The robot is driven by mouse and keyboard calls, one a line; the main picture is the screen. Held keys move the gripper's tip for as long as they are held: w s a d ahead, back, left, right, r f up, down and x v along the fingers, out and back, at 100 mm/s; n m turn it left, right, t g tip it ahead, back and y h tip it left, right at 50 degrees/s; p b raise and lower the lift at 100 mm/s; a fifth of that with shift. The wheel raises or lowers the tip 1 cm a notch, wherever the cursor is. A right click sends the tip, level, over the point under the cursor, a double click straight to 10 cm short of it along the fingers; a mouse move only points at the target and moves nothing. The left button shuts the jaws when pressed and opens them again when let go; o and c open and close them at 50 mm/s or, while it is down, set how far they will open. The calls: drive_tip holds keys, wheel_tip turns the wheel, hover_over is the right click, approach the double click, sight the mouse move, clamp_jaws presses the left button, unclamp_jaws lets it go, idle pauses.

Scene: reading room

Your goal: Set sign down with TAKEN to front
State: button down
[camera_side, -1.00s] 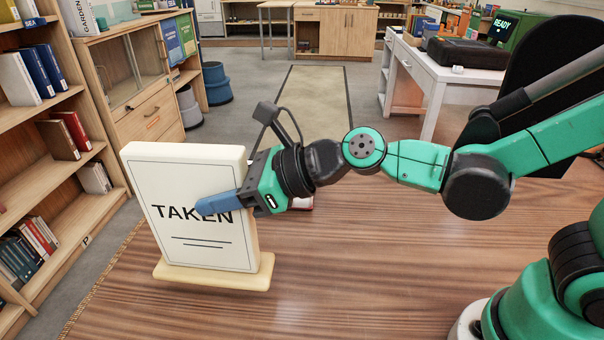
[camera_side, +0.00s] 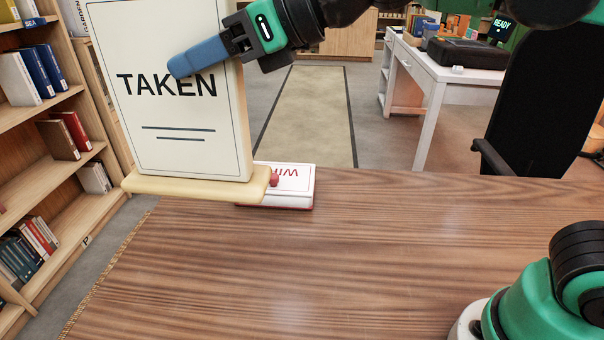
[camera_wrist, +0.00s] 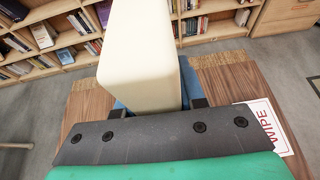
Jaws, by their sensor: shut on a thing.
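The sign (camera_side: 180,130) is a cream upright panel on a flat cream base (camera_side: 190,189). Its face toward the side camera reads TAKEN. My gripper (camera_side: 195,58) is shut on the sign, with one blue finger across the face over the upper part of the lettering. The other finger is hidden behind the panel in the side view. The sign hangs above the table, close to upright. In the wrist view the sign (camera_wrist: 145,55) shows as a pale block between the blue fingers (camera_wrist: 150,108).
A white box with red edges marked WIPE (camera_side: 290,185) lies on the wooden table (camera_side: 350,260), just behind the sign's base in the side view. It also shows in the wrist view (camera_wrist: 262,125). The table's middle and front are clear. A bookshelf (camera_side: 60,150) stands left.

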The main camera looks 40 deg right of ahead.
drive_tip(key=w+d+f+m+t+h, duration=0.2)
drive_tip(key=w+d+m+h, duration=0.1)
drive_tip(key=d, duration=0.6)
drive_tip(key=w+d+f+m+t+h, duration=0.1)
drive_tip(key=w+d+f+m+h, duration=0.15)
drive_tip(key=d, duration=0.65)
drive_tip(key=s+a+f+n+g+y, duration=0.3)
drive_tip(key=a+f+n+g+y, duration=0.7)
drive_tip(key=a, duration=0.8)
drive_tip(key=shift+f+n+g, duration=1.4)
drive_tip(key=shift+f+n, duration=0.95)
drive_tip(key=shift+n, duration=0.1)
drive_tip(key=shift+s, duration=0.1)
drive_tip(key=shift+c, duration=2.2)
unclamp_jaws()
